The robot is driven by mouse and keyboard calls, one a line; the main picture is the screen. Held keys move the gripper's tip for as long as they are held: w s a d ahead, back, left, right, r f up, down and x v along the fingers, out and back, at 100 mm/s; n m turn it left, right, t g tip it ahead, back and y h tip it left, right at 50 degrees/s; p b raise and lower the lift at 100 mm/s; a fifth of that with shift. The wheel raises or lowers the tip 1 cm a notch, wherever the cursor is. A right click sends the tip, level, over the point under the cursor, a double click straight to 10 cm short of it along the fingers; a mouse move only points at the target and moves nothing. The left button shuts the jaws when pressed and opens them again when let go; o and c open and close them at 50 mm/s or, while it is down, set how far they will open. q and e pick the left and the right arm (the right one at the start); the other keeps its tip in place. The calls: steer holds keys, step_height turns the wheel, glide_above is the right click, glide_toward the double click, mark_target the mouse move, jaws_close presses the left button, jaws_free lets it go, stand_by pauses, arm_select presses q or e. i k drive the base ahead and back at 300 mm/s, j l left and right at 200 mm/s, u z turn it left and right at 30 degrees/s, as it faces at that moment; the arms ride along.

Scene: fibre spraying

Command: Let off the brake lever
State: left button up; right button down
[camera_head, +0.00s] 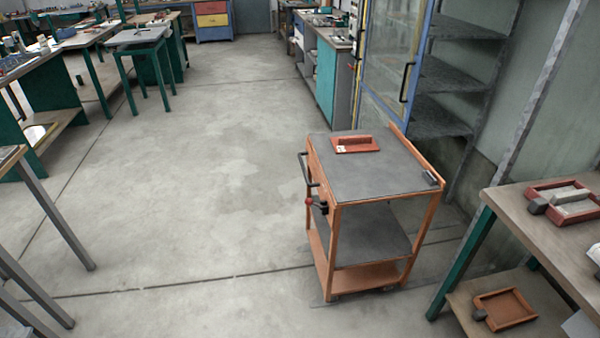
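An orange cart with dark grey shelves (362,178) stands right of the middle of the floor. On its left side is a dark bar-like handle (303,167). Just below it is a small dark lever-like part (321,207) with a red knob (309,201); this looks like the brake lever, but it is too small to tell its position exactly. Neither of my grippers is clearly in view, and nothing is seen touching the cart.
A red tray (356,144) and a small dark block (430,178) sit on the cart's top. A workbench (510,210) with red trays stands close at right. Shelving and a glass-doored cabinet (392,60) stand behind. The floor (190,200) left of the cart is clear.

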mark_target(309, 201)
steer(key=i+u, duration=0.1)
steer(key=i, duration=1)
